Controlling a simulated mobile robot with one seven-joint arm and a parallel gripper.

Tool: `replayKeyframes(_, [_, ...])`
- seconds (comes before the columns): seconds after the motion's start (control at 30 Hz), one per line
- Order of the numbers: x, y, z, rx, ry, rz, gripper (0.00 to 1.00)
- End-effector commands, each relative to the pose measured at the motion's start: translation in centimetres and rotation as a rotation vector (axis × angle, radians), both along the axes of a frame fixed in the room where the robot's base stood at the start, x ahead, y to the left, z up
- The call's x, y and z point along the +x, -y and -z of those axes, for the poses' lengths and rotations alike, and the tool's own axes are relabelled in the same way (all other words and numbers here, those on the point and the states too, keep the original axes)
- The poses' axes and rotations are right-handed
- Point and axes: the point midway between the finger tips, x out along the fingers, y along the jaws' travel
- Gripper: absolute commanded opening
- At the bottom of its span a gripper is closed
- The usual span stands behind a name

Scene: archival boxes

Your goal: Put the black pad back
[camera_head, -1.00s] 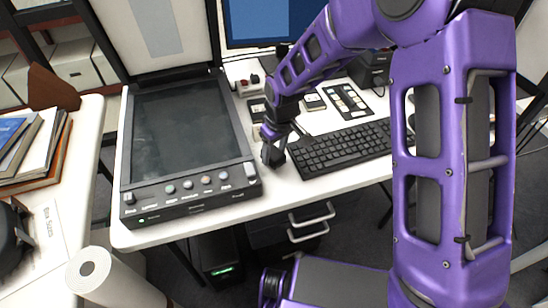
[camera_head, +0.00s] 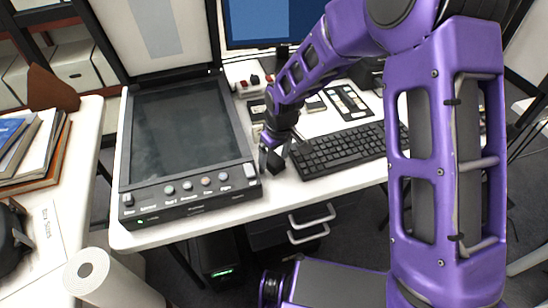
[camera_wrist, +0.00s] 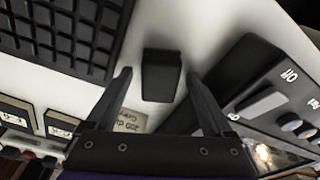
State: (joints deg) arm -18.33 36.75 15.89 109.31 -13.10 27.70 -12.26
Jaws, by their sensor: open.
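The black pad (camera_wrist: 161,76) is a small dark block on the white desk, between the keyboard and the scanner in the wrist view. My gripper (camera_wrist: 159,76) is open, with one finger on each side of the pad. I see gaps between the pad and both fingers. In the head view my gripper (camera_head: 272,155) is low over the desk, just right of the scanner's front corner, and the arm partly hides this spot.
The flatbed scanner (camera_head: 188,125), lid raised, stands left of my gripper. The keyboard (camera_head: 340,150) is close on the right. A small paper label (camera_wrist: 131,121) lies near the pad. A black tray with cards (camera_head: 348,101) and a monitor (camera_head: 262,22) are behind.

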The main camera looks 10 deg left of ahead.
Motion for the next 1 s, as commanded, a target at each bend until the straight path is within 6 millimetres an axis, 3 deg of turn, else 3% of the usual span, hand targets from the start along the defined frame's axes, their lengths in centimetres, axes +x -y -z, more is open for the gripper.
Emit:
replayKeyframes(0.17, [0.0,0.2,-2.4,0.002,0.005,0.001,0.86])
replayKeyframes(0.4, [-0.5,0.9,-7.6,0.002,0.005,0.001,0.86])
replayKeyframes(0.6, [-0.8,1.3,-10.9,0.001,0.003,0.001,0.86])
replayKeyframes(1.0, [-1.0,1.4,-12.1,0.001,0.001,0.000,0.86])
